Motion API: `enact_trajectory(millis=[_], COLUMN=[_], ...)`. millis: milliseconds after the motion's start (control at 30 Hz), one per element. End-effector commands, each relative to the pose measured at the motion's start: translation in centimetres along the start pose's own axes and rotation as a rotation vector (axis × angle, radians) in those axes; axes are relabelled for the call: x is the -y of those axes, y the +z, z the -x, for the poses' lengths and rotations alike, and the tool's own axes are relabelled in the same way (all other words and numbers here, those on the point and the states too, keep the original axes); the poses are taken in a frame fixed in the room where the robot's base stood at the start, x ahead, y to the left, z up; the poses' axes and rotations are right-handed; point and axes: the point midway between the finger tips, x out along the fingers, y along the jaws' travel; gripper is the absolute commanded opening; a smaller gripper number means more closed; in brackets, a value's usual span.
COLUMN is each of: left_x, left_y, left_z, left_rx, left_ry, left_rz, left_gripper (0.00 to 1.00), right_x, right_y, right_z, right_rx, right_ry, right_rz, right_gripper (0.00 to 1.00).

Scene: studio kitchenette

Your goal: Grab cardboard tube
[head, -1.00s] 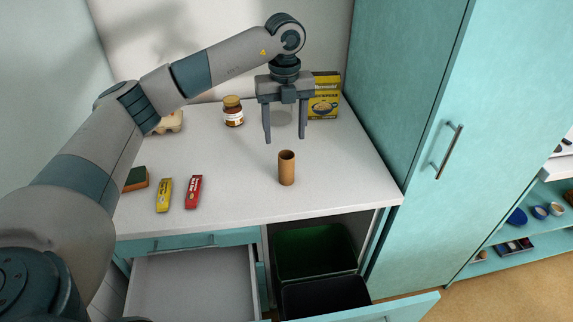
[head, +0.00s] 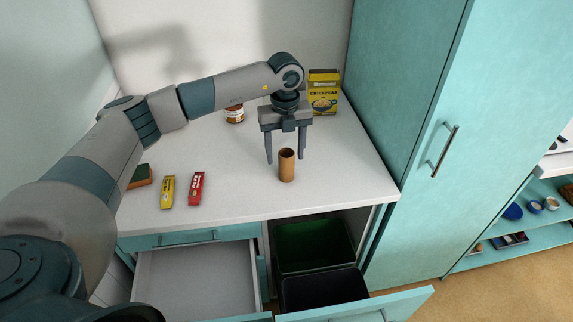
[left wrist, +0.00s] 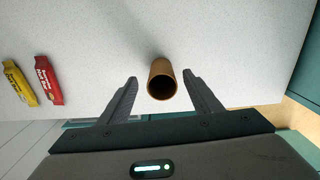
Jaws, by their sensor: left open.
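The cardboard tube (head: 287,166) is a short brown open cylinder standing upright on the white counter, near its front edge. My left gripper (head: 286,160) points down, open and empty, with its fingers just behind and above the tube in the head view. In the left wrist view the tube (left wrist: 161,79) shows its open top between the two spread fingertips (left wrist: 160,82). There is a gap on either side, and the fingers do not appear to touch it. My right gripper is not in view.
A yellow bar (head: 167,192) and a red bar (head: 197,188) lie left of the tube. An open drawer (head: 197,278) and bins (head: 314,248) are below the counter. The counter right of the tube is clear.

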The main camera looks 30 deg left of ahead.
Motion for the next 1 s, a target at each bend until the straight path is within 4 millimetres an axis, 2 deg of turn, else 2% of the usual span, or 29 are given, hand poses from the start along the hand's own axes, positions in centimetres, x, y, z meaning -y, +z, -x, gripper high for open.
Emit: enact_trajectory(millis=[267, 500, 967, 1000], left_x=[0.2, 0.3, 0.3, 0.3], left_y=[-0.4, -0.4, -0.3, -0.3], left_z=[-2.3, -4.6, -4.7, -4.7], left_rx=[-0.002, -0.001, 0.0, 0.0], left_ry=[0.004, 0.001, 0.001, 0.001], left_rz=[0.001, 0.0, 0.0, 0.0], left_gripper=[0.58, 0.58, 0.58, 0.51], right_x=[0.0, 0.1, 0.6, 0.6], right_y=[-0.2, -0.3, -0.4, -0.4], right_z=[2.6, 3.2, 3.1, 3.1], right_rx=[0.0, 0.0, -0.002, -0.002], right_ry=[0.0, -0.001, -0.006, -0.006], right_rz=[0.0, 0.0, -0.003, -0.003], right_gripper=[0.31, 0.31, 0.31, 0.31])
